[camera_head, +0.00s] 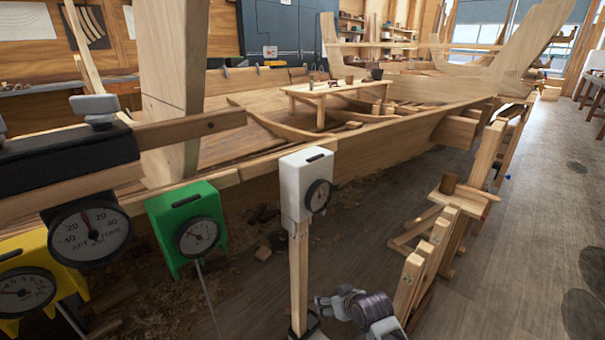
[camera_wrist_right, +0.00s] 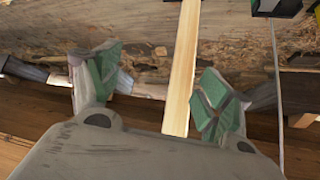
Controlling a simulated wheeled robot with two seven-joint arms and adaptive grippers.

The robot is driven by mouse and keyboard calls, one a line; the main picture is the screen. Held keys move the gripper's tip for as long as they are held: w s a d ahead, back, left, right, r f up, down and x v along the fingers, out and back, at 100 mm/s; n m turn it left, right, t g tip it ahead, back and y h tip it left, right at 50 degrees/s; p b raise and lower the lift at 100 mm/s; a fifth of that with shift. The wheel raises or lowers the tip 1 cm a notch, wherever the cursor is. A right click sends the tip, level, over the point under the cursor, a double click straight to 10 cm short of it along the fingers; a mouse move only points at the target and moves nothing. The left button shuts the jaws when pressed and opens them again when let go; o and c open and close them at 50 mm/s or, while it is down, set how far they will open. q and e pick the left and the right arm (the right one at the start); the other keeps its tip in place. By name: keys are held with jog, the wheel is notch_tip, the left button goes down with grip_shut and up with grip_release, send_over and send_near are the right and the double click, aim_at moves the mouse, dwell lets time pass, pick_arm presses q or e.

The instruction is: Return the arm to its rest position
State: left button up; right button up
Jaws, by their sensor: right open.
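My right gripper (camera_head: 322,308) is low at the bottom centre of the head view, just right of the wooden post (camera_head: 299,275) under the white gauge (camera_head: 305,185). In the right wrist view its two green-padded fingers (camera_wrist_right: 160,88) are spread apart and hold nothing. A pale wooden strip (camera_wrist_right: 184,65) shows in the gap between them and runs behind the palm; I cannot tell how far beyond the fingers it is. My left gripper is not in view.
A green gauge (camera_head: 187,225), a yellow gauge (camera_head: 35,285) and a dark clinometer (camera_head: 90,232) stand at left. The wooden hull (camera_head: 270,190) spans behind, with a small table (camera_head: 335,88) in it. Trestles (camera_head: 430,260) stand right of my gripper. Open floor (camera_head: 510,270) lies farther right.

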jog(key=s+d+r+m, duration=0.1)
jog(key=s+r, duration=0.1)
jog(key=s, duration=0.3)
jog(key=s+d+r, duration=0.2)
jog(key=s, duration=0.3)
pick_arm(q)
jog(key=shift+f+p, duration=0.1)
jog(key=shift+p, duration=0.35)
pick_arm(e)
jog(key=s+d+f+m+g, duration=0.1)
jog(key=s+f+g, duration=0.2)
jog(key=s+f, duration=0.7)
jog(key=s, duration=0.4)
jog(key=shift+s+d+f, duration=0.2)
jog(key=shift+s+f, duration=0.05)
jog(key=shift+f, duration=0.05)
pick_arm(q)
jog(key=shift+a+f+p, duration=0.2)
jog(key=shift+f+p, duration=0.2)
jog(key=shift+p, duration=0.6)
pick_arm(e)
jog(key=shift+d+f, duration=0.15)
jog(key=shift+f, duration=0.25)
